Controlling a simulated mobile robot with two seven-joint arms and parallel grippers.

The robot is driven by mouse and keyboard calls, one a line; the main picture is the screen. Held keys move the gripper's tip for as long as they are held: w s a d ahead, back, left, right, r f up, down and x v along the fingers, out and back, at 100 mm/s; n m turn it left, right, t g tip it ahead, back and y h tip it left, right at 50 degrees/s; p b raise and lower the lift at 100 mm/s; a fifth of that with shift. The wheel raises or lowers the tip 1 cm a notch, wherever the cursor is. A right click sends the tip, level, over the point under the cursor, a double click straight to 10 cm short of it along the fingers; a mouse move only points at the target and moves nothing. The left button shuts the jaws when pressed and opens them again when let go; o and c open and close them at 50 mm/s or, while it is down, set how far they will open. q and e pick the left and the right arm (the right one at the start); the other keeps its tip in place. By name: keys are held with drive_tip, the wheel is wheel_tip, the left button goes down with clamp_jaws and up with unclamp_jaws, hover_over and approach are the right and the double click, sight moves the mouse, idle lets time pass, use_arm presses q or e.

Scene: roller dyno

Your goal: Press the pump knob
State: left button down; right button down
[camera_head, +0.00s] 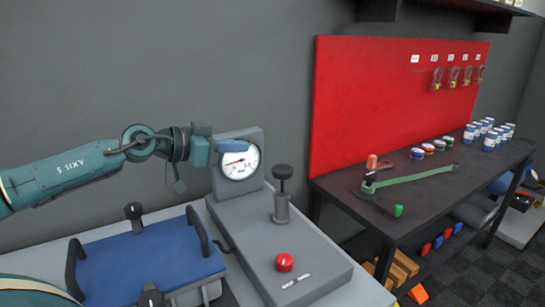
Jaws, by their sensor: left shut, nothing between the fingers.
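The pump knob (283,172) is a black disc on a thin stem, standing up from a short grey cylinder (281,207) on a grey machine (262,240). A round white gauge (241,165) with a red needle is set in an upright grey panel behind it. My left gripper (238,147) is shut and empty in front of the top of the gauge, up and to the left of the knob and apart from it. My right gripper is out of view.
A red dome button (284,262) sits on the machine's front part. A blue pad (148,255) with black handles lies to the left. At right stands a dark workbench (440,178) with tools and cans, before a red pegboard (390,100).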

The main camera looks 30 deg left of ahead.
use_arm(q)
drive_tip(key=p, duration=0.4)
hover_over(273, 170)
drive_tip(key=f, duration=0.2)
wheel_tip(273, 170, down, 3)
drive_tip(key=shift+r+b, duration=0.2)
drive_tip(key=shift+b, duration=0.3)
drive_tip(key=shift+f, duration=0.75)
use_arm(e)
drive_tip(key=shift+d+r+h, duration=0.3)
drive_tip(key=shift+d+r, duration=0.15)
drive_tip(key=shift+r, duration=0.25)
use_arm(q)
drive_tip(key=shift+a+f, duration=0.1)
